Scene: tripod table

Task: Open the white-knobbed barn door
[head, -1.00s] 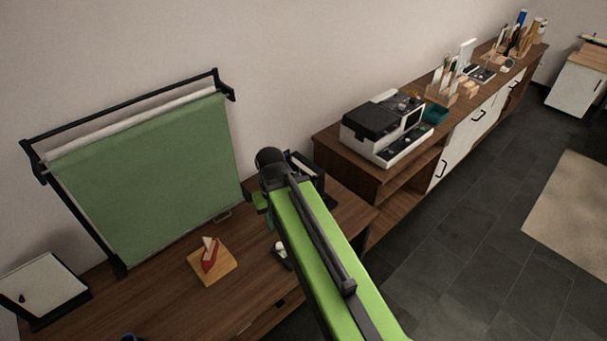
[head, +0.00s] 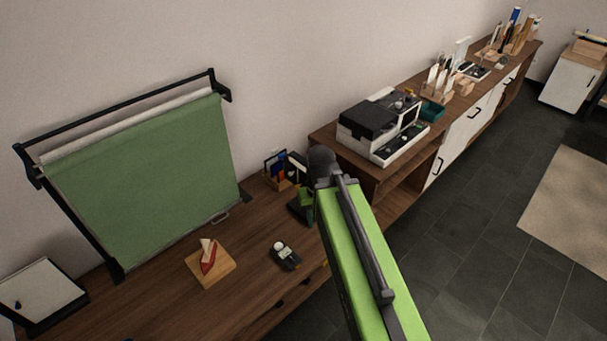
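I cannot make out a barn door with a white knob in the head view. The white doors on the long wooden sideboard, such as the nearer white door (head: 455,147), carry black handles and look shut. My green arm reaches up from the bottom of the head view. My gripper (head: 304,207) shows only as a dark green part beside the arm's black end joint, over the right end of the wooden desk. Its fingers are not clear, and nothing is seen in it.
The wooden desk (head: 165,296) carries a green roller screen (head: 145,180), a tissue-like block (head: 210,263), a small black device (head: 285,256) and a pen organiser (head: 281,174). A black-and-white machine (head: 382,128) stands on the sideboard. Dark floor (head: 470,235) is free at right.

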